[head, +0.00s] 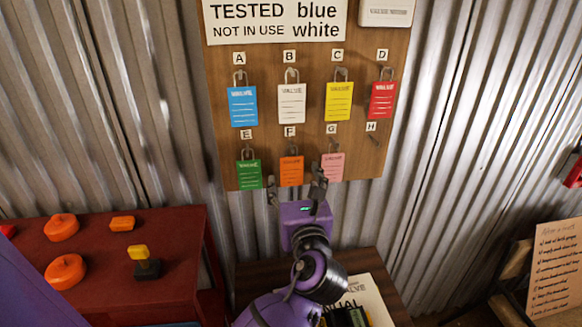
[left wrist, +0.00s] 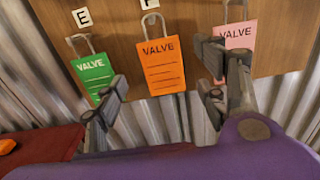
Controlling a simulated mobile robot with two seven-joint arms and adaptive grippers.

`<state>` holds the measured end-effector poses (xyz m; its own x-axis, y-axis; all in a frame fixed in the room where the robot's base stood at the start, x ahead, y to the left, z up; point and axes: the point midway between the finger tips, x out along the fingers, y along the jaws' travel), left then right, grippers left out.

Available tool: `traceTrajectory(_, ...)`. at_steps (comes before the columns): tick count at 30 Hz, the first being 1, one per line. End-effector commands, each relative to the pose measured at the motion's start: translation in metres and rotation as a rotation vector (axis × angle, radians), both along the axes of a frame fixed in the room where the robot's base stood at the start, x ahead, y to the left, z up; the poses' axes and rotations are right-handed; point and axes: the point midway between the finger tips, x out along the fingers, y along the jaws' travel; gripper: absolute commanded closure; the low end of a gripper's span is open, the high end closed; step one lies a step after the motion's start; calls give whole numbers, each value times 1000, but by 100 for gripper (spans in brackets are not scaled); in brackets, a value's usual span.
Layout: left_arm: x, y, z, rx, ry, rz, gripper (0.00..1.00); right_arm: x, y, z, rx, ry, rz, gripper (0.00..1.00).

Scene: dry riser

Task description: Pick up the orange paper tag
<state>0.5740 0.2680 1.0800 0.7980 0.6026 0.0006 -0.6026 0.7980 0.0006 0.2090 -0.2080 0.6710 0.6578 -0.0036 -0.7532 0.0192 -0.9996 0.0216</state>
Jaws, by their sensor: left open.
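The orange paper tag (head: 291,171) hangs from a hook under label F on the wooden board. It also shows in the left wrist view (left wrist: 162,68), upright, with the word VALVE and several lines. My left gripper (head: 295,189) is open at the lower edge of the board, its two fingers apart on either side of the orange tag in the picture. In the left wrist view the open fingers (left wrist: 163,85) flank the tag with gaps at both sides, and nothing is between them in contact. My right gripper is not in view.
A green tag (head: 249,174) hangs left and a pink tag (head: 332,167) hangs right, close to the fingers. Blue, white, yellow and red tags hang above. A red table (head: 185,245) with orange parts stands left; a small wooden table (head: 393,280) lies below the board.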

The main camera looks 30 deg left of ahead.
Motion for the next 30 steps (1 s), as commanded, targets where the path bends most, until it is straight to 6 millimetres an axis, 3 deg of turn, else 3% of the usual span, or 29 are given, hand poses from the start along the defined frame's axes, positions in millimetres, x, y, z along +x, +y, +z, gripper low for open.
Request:
traceTrajectory(3, 12, 8, 2, 1, -2, 1, 34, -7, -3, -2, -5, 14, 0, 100)
traceTrajectory(12, 45, 30, 3, 1, 0, 0, 34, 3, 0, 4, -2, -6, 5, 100)
traceTrajectory(20, 47, 32, 2, 0, 0, -1, 34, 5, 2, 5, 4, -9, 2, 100)
traceTrajectory(28, 47, 32, 2, 0, 0, 0, 68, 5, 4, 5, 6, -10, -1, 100)
traceTrajectory(30, 47, 32, 2, 0, 0, 0, 68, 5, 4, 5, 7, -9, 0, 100)
